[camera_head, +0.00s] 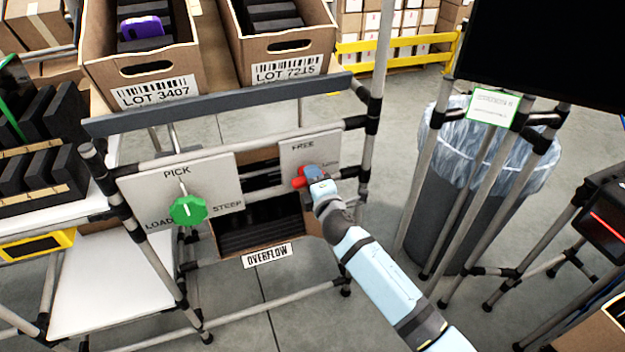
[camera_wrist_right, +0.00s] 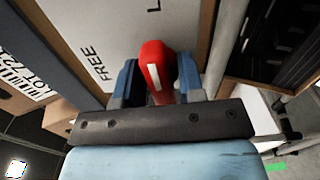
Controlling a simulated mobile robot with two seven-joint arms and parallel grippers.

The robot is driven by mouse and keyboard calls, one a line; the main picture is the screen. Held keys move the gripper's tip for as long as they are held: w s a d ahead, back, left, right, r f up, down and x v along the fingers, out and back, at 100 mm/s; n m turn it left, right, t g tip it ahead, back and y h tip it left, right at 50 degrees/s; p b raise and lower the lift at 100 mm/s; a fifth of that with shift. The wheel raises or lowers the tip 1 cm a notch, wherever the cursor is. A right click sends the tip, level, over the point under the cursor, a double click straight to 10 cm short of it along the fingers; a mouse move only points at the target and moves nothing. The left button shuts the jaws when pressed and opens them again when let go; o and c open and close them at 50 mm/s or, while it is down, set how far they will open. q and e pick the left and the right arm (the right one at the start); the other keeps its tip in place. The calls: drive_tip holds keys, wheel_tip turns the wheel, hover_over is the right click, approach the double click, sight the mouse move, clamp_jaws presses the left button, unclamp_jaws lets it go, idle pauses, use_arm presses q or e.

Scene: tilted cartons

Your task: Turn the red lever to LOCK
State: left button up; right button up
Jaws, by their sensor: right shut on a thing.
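The red lever (camera_head: 299,182) sits on the light panel (camera_head: 297,150) marked FREE at the right of the rack front. In the right wrist view the red lever (camera_wrist_right: 154,65), with a white stripe, stands between the blue-grey fingers of my right gripper (camera_wrist_right: 160,85). My right gripper (camera_head: 313,178) is shut on the lever and hides much of it in the head view. The FREE word (camera_wrist_right: 90,62) and a letter L at the top edge show in the wrist view; the rest of that label is cut off. I cannot tell exactly where the lever points. My left gripper is out of view.
A green knob (camera_head: 188,210) is on the left panel, marked PICK, LOAD and STEEP. An OVERFLOW carton (camera_head: 262,208) sits between the panels. Two tilted cartons, LOT 3407 (camera_head: 155,72) and LOT 7215 (camera_head: 288,45), rest above. A lined bin (camera_head: 440,225) stands at right.

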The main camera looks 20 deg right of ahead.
drive_tip(key=shift+f+m, duration=0.1)
drive_tip(key=shift+m, duration=0.4)
drive_tip(key=o, duration=0.7)
drive_tip(key=shift+s, duration=0.1)
drive_tip(key=s, duration=1.3)
drive_tip(key=shift+s+d+p, duration=0.2)
drive_tip(key=shift+s+p, duration=0.15)
